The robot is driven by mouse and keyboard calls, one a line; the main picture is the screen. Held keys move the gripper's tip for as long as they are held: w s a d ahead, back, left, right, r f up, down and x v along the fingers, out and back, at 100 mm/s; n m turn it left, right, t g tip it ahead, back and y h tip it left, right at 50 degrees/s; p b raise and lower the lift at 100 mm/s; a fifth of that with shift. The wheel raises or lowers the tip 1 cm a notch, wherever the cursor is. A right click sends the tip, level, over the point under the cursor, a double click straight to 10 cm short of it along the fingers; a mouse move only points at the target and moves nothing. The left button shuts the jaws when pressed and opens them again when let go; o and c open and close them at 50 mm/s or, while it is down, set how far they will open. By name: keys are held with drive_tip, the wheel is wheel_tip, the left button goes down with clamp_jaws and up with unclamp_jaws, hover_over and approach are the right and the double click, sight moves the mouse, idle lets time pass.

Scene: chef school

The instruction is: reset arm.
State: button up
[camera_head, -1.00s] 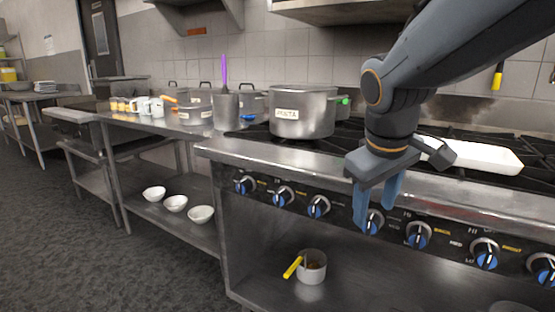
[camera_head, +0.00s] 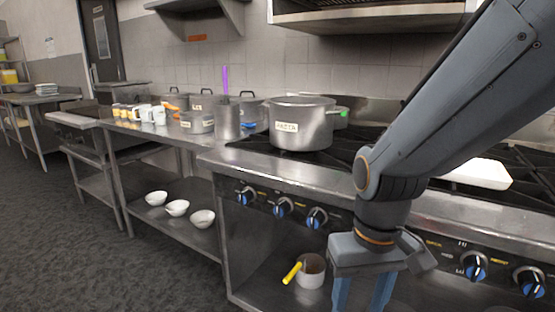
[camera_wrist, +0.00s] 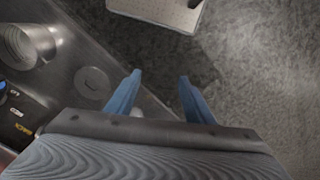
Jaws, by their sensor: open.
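My gripper (camera_head: 362,296) is in front of the stove's knob panel, with its blue fingers pointing down and partly cut off by the bottom edge of the head view. In the wrist view my gripper (camera_wrist: 156,88) is open, its two blue fingers apart with nothing between them. Below it are the grey floor and the edge of the steel lower shelf (camera_wrist: 72,42).
The stove (camera_head: 290,170) carries a large pot labelled PASTA (camera_head: 300,122) and a white tray (camera_head: 478,174). A small pot with a yellow handle (camera_head: 311,272) stands on the lower shelf. Several white bowls (camera_head: 177,208) sit on the left shelf. Dark floor (camera_head: 70,240) is open at left.

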drive_tip(key=d+r+m+p, duration=0.1)
drive_tip(key=d+r+p, duration=0.4)
drive_tip(key=p, duration=0.3)
drive_tip(key=shift+s+d+r+m+p, duration=0.15)
drive_tip(key=shift+s+r+m+p, duration=0.05)
drive_tip(key=shift+s+m+p, duration=0.15)
idle(0.6)
